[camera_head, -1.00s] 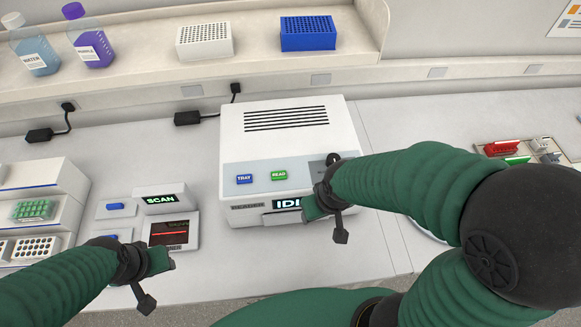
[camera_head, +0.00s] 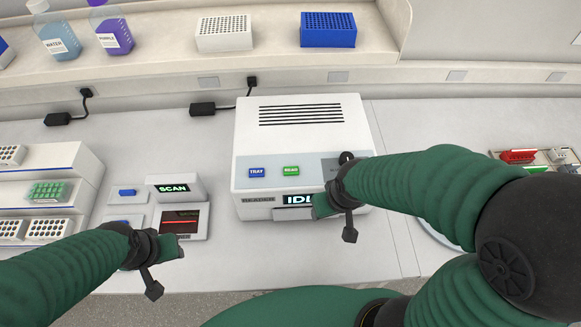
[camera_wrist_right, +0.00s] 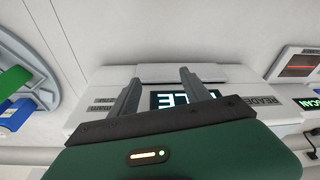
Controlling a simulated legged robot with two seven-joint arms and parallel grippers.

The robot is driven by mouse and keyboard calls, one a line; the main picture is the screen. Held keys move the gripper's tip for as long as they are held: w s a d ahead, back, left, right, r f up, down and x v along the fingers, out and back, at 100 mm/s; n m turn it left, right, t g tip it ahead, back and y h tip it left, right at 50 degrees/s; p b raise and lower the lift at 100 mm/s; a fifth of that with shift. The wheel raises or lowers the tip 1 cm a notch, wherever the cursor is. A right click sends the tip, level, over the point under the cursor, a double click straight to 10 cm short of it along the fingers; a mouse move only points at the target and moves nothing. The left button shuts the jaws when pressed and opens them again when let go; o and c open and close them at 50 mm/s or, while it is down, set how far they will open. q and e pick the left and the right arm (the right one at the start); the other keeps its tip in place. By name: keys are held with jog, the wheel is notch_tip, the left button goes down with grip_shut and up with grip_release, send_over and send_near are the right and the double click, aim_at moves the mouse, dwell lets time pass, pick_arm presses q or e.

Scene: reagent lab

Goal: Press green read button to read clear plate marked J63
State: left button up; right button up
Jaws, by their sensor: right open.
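The white plate reader (camera_head: 300,140) stands on the bench in the middle of the head view. Its front panel has a green READ button (camera_head: 291,171) and a blue TRAY button (camera_head: 257,172). Its display (camera_head: 298,199) is lit and partly covered by my right gripper (camera_head: 322,204), which is at the reader's front, right of the green button. In the right wrist view my right gripper's (camera_wrist_right: 158,88) fingers are apart and empty, in front of the display. My left gripper (camera_head: 178,246) is near the scanner; its fingers are unclear. No plate marked J63 can be made out.
A scanner (camera_head: 172,188) with a SCAN display stands left of the reader. A white shelf rack (camera_head: 50,165) with plates is further left. Bottles and two tip boxes (camera_head: 328,28) stand on the back ledge. A round carousel (camera_wrist_right: 22,85) shows in the right wrist view.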

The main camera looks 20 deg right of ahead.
grip_shut()
dwell(0.3)
dwell(1.4)
